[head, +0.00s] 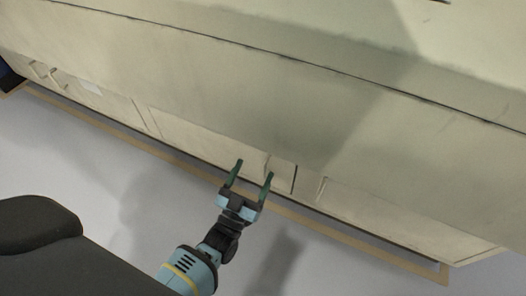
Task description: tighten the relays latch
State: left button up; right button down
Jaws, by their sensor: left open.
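My left gripper (252,173) is open, its two green fingers apart and pointing at the lower front of a large cream cabinet (220,85). Nothing shows between the fingers. Just beyond the fingertips is a small panel (282,174) with a dark vertical gap at its right edge. A thin upright handle-like bar (321,189) stands to the right of that gap. I cannot tell which part is the relays latch, or whether the fingers touch the cabinet. My right gripper is not in view.
A tan stripe (150,153) runs on the pale floor (95,170) along the cabinet's base. More panel edges and a whitish label (91,88) are at the cabinet's left. The floor at lower right is clear apart from shadows.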

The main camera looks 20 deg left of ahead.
pick_arm(q)
jog(key=b+x, duration=0.1)
jog(key=x, duration=0.5)
jog(key=shift+w, duration=0.3)
jog(key=shift+r, duration=0.1)
jog(key=c, duration=1)
